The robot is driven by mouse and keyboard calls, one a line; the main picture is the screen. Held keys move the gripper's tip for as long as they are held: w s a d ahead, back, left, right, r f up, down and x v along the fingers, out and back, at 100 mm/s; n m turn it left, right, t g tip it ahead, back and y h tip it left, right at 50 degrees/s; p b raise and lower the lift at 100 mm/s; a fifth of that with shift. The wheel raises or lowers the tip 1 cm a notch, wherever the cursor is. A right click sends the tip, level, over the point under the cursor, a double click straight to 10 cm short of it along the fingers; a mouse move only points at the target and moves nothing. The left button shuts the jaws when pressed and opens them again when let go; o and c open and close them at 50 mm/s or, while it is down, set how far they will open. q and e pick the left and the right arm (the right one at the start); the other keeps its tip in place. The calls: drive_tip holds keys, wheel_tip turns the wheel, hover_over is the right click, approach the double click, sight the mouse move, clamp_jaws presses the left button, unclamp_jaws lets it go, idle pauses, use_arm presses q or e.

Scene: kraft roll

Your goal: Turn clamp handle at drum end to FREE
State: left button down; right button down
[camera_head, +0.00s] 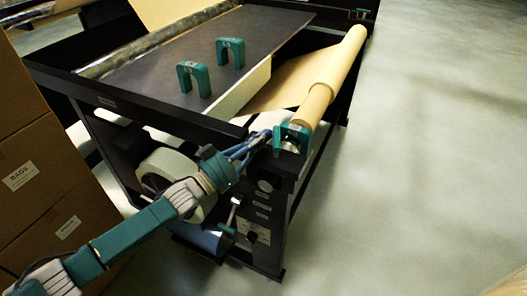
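The kraft paper roll (338,75) lies along the right side of the black machine. At its near end sits a teal clamp-like block (292,132) with a metal shaft end beside it. I cannot make out a separate clamp handle or a FREE mark there. My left gripper (264,138) reaches in from the left, its blue fingers close to the left side of this block. Whether they touch or hold anything is too small to tell. Lower down, a small crank with a teal knob (228,229) hangs on the machine's front. My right gripper is not in view.
Two teal arches (194,80) stand on the dark table top (150,68). A white roll (178,172) sits under the table, behind my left arm. Stacked cardboard boxes (35,165) stand at the left. The floor (430,150) to the right is clear.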

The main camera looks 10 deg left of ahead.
use_arm(q)
drive_tip(key=shift+w+d, duration=0.2)
drive_tip(key=shift+w, duration=0.15)
drive_tip(key=shift+d, duration=0.1)
idle(0.6)
drive_tip(key=shift+s+a+f, duration=0.15)
drive_tip(key=shift+a, duration=0.05)
drive_tip(key=v, duration=1.1)
drive_tip(key=shift+s+a, duration=0.15)
